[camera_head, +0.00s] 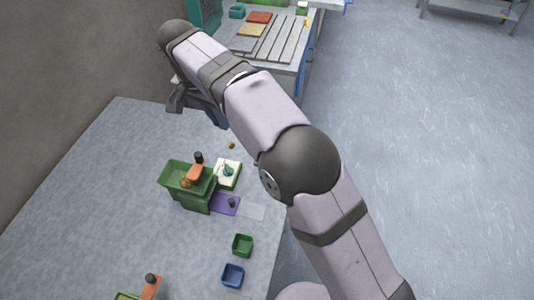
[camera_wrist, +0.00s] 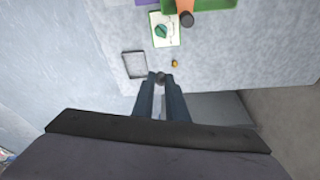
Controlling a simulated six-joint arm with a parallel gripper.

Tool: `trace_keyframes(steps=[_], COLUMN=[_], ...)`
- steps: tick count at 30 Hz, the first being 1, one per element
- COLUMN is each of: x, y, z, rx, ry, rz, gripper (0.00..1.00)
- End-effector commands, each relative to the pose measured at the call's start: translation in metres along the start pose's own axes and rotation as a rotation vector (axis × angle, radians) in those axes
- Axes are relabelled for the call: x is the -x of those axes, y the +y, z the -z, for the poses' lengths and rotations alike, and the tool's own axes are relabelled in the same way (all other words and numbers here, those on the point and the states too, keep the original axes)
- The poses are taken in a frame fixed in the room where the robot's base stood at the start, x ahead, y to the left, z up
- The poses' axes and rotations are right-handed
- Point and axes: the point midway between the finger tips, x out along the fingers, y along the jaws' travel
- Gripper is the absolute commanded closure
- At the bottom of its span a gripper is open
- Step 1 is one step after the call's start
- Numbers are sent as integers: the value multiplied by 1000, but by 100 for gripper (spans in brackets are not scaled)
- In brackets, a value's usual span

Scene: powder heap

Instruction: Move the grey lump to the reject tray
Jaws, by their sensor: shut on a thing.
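My gripper (camera_wrist: 160,88) is shut on a small dark grey lump (camera_wrist: 161,77) at its fingertips in the wrist view.
A small brown-yellow lump (camera_wrist: 174,63) lies near my fingertips. A green tray (camera_head: 242,253) and a blue tray (camera_head: 232,283) stand nearer the front.

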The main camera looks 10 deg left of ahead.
Motion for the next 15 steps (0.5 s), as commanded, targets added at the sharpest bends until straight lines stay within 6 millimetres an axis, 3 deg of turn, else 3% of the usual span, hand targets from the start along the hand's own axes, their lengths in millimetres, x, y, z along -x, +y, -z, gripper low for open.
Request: trace_keyframes(steps=[1,7,11,15], x=[-3,-32,-54,-81], y=[17,74,102,115], z=[19,62,78,79], rx=[-42,-168,-205,-167], ry=[-1,-1,-1,-3], rz=[-14,-48,-58,-47], gripper=[100,100,100,100])
